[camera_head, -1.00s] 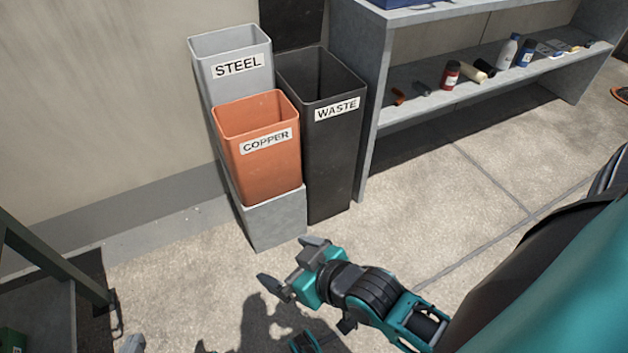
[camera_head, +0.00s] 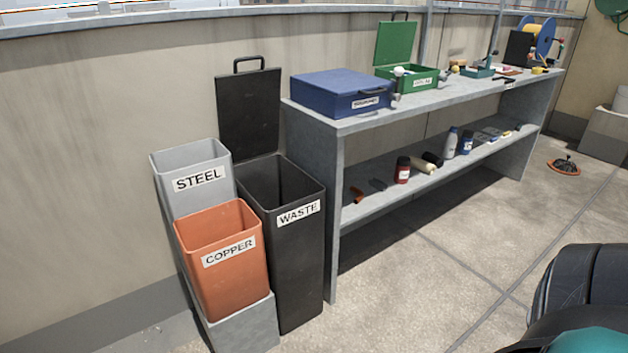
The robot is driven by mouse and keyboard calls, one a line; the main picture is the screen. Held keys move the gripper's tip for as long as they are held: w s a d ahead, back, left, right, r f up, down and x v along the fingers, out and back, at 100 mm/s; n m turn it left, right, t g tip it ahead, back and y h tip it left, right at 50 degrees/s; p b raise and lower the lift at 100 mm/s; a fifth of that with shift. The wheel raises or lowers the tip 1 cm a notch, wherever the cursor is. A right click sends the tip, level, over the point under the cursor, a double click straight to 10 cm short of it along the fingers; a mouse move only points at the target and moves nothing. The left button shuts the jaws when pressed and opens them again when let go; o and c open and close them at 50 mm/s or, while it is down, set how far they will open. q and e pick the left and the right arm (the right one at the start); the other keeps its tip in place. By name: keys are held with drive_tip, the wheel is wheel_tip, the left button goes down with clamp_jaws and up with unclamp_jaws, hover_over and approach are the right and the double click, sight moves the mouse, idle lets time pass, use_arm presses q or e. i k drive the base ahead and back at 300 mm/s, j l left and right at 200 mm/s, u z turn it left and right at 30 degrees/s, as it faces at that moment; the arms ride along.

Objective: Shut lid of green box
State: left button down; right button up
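The green box (camera_head: 425,84) stands on the top of the grey shelf bench, right of a blue box. Its green lid (camera_head: 395,43) stands upright at the back, open, with a dark handle at its top edge. A white label is on the front of the green box, and small items show at its opening. Neither of my grippers is in this view. Only part of my own arm or body shows at the bottom right corner.
The shut blue box (camera_head: 340,92) sits at the bench's near end. Waste (camera_head: 300,255), copper (camera_head: 228,285) and steel (camera_head: 160,160) bins stand left of the bench (camera_head: 415,105). The lower shelf holds bottles and small items.

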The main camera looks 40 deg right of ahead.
sight(394, 41)
drive_tip(key=z, duration=1.8)
